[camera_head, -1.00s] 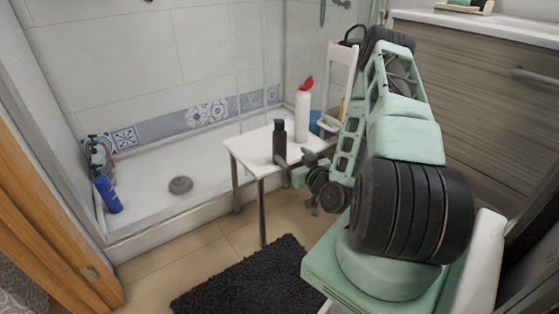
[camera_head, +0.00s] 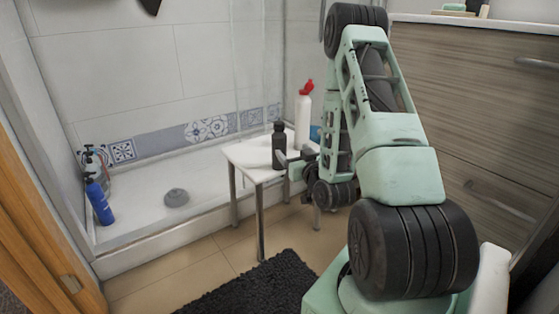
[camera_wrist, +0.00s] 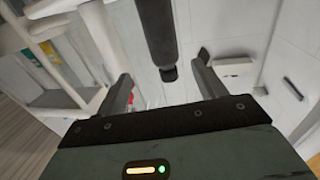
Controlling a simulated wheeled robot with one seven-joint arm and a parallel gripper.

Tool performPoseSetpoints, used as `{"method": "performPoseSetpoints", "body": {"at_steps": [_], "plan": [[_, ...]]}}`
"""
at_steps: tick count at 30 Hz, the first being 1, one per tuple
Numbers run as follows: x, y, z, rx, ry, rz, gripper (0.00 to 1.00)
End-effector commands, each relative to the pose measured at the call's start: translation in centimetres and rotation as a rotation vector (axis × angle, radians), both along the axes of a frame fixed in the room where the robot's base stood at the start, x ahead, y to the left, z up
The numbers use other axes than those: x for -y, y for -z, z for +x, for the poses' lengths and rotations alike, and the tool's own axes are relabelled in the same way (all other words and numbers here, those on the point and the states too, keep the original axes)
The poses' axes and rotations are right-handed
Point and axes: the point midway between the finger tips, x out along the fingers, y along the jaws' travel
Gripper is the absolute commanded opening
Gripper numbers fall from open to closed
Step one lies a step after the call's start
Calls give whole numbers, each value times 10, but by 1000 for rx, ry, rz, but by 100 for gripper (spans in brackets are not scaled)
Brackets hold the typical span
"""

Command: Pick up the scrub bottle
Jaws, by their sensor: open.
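A dark bottle (camera_head: 279,148) stands upright on the white stool (camera_head: 243,158). I cannot read a label on it, so I cannot tell for certain that it is the scrub bottle. My gripper (camera_head: 294,162) is close to its right side in the head view, at about the bottle's lower half. In the wrist view, the dark bottle (camera_wrist: 158,32) lies ahead, centred between the two fingers. My gripper (camera_wrist: 160,86) is open, with nothing between its fingertips. The head view hides much of the fingers.
A white bottle with a red cap (camera_head: 302,118) stands behind on the stool, near a blue item (camera_head: 315,133). Blue and grey bottles (camera_head: 98,198) stand in the shower tray's left corner. A black mat (camera_head: 262,285) lies on the floor. A wooden cabinet (camera_head: 470,110) is at right.

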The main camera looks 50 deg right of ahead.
Motion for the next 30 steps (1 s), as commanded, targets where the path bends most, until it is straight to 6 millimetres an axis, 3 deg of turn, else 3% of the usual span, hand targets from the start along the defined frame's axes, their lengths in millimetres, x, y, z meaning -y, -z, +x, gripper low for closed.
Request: {"method": "performPoseSetpoints", "body": {"at_steps": [6, 12, 20, 30], "plan": [[3, 5, 9, 3, 0, -3, 70], [19, 1, 41, 1, 0, -2, 70], [25, 1, 59, 1, 0, 0, 70], [38, 1, 100, 0, 0, 0, 70]]}}
